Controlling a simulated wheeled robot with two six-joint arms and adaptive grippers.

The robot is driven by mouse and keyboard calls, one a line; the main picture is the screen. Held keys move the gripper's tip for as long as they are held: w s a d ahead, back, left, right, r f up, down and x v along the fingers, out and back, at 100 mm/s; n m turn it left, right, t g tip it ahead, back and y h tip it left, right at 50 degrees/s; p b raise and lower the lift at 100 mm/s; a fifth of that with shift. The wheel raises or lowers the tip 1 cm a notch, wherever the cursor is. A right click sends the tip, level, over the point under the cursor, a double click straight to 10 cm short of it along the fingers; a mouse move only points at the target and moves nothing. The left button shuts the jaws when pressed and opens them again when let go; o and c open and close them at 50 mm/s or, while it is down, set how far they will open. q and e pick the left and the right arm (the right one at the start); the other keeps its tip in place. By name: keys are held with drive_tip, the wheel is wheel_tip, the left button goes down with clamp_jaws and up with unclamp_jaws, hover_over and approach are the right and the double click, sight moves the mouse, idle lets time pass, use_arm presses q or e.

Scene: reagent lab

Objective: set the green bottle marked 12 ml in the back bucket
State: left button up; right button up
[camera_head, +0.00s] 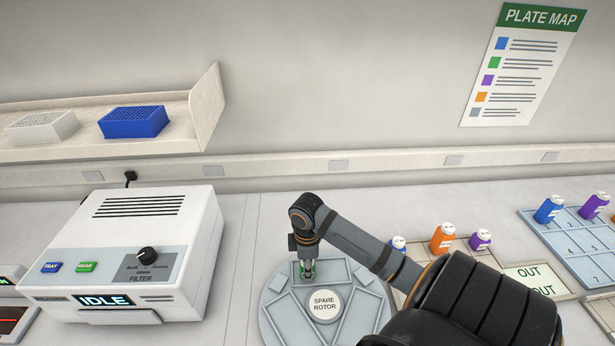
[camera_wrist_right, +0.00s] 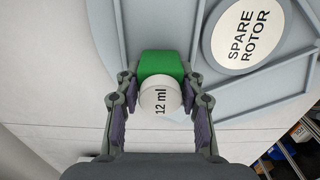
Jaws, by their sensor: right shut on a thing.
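The green bottle (camera_wrist_right: 161,65) has a white cap (camera_wrist_right: 160,97) marked 12 ml and is seen from above in the right wrist view. My right gripper (camera_wrist_right: 160,80) is shut on it, with one finger on each side. In the head view the right gripper (camera_head: 307,268) points down over the back bucket (camera_head: 335,269) of the grey spare rotor (camera_head: 270,312). Only a sliver of green shows between the fingers there. The bottle's base is hidden, so I cannot tell whether it touches the bucket floor. My left gripper is not in view.
A white reader (camera_head: 150,235) showing IDLE stands left of the rotor. Right of it, behind my arm, are orange (camera_head: 441,241) and purple (camera_head: 480,241) bottles and an OUT mat (camera_head: 535,272). A blue numbered rack (camera_head: 575,240) is at far right.

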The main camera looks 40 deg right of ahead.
drive_tip(key=o, duration=0.9)
drive_tip(key=shift+o, duration=1.1)
drive_tip(key=shift+w+f, duration=0.1)
drive_tip(key=shift+o, duration=0.5)
wheel_tip(320, 180, up, 12)
drive_tip(key=shift+f, duration=0.25)
drive_tip(key=shift+r, duration=0.5)
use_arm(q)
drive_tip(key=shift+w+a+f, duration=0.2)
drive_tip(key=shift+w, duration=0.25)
